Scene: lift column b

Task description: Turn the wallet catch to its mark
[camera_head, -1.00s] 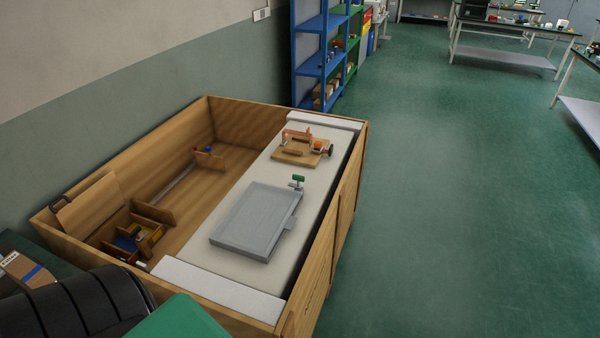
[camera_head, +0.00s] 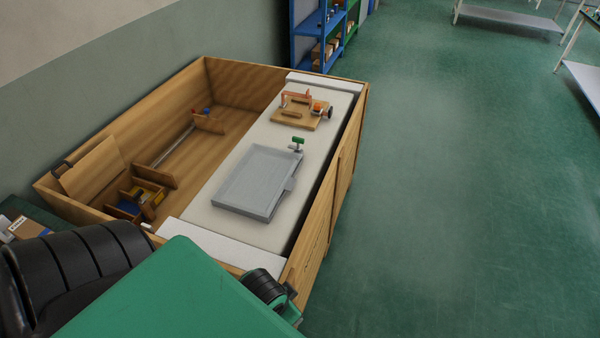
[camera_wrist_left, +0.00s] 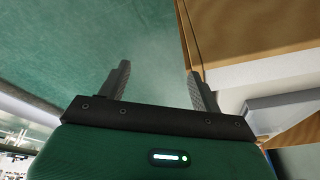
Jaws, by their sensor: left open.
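I cannot make out for sure which part is the wallet catch or where its mark is. A small green-topped handle (camera_head: 297,141) stands at the far corner of a shallow grey tray (camera_head: 285,205) on a white board. My left gripper (camera_wrist_left: 156,85) is open and empty in the left wrist view, its fingers over the green floor beside the crate's outer edge. It is apart from the tray and handle. In the head view my left arm covers the lower left, and its fingers are not clearly seen. My right gripper is in no view.
A wooden crate (camera_head: 328,222) with raised walls surrounds the white board (camera_head: 225,205). Behind the tray sits a wooden plate (camera_head: 290,119) with an orange clamp-like part. Small dividers (camera_head: 152,178) fill the crate's left side.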

